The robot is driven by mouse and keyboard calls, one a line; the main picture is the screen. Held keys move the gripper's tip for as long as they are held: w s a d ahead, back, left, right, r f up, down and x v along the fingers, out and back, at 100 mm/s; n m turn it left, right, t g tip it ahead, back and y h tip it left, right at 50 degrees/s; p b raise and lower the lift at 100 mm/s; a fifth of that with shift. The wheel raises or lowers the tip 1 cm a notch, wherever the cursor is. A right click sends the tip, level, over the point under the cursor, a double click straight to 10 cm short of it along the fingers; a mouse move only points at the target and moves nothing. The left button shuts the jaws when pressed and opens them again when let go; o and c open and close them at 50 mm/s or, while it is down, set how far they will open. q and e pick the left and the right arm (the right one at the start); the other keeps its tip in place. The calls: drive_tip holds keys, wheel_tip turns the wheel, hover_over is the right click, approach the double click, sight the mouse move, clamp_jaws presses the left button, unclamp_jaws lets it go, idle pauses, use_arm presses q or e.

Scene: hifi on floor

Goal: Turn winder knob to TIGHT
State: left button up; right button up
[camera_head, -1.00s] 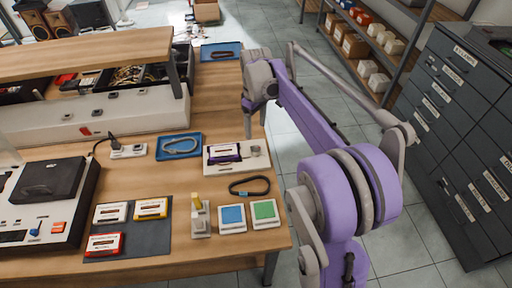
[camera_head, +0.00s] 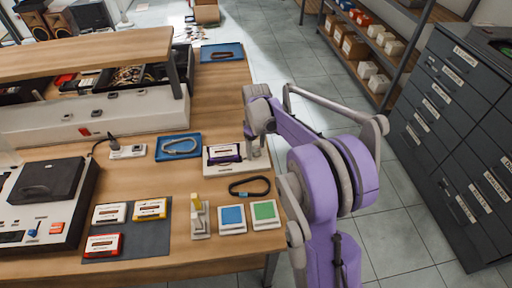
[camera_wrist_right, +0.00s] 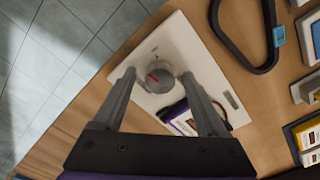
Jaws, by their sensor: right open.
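The winder (camera_head: 212,165) is a cream block on the table with a purple-labelled cassette (camera_head: 222,153) in it. In the right wrist view the winder's plate (camera_wrist_right: 190,40) carries a round grey knob (camera_wrist_right: 160,78) with a red mark. My right gripper (camera_wrist_right: 158,80) is open, its fingers on either side of the knob as seen from above; contact cannot be told. The cassette (camera_wrist_right: 185,122) is partly behind a finger. My left gripper is not in view.
A black belt loop (camera_head: 250,187) lies in front of the winder, with blue (camera_head: 232,218) and green (camera_head: 265,212) pads nearer. A blue tray (camera_head: 178,147) with a grey loop is left of it. The table's right edge is close beside the winder.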

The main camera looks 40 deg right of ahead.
clamp_jaws()
drive_tip(key=shift+m, duration=0.3)
drive_tip(key=m, duration=0.3)
drive_tip(key=shift+m+b, duration=0.4)
drive_tip(key=m, duration=0.3)
drive_tip(key=shift+m, duration=0.3)
drive_tip(key=m+b, duration=0.1)
drive_tip(key=m, duration=0.3)
drive_tip(key=shift+m, duration=1.9)
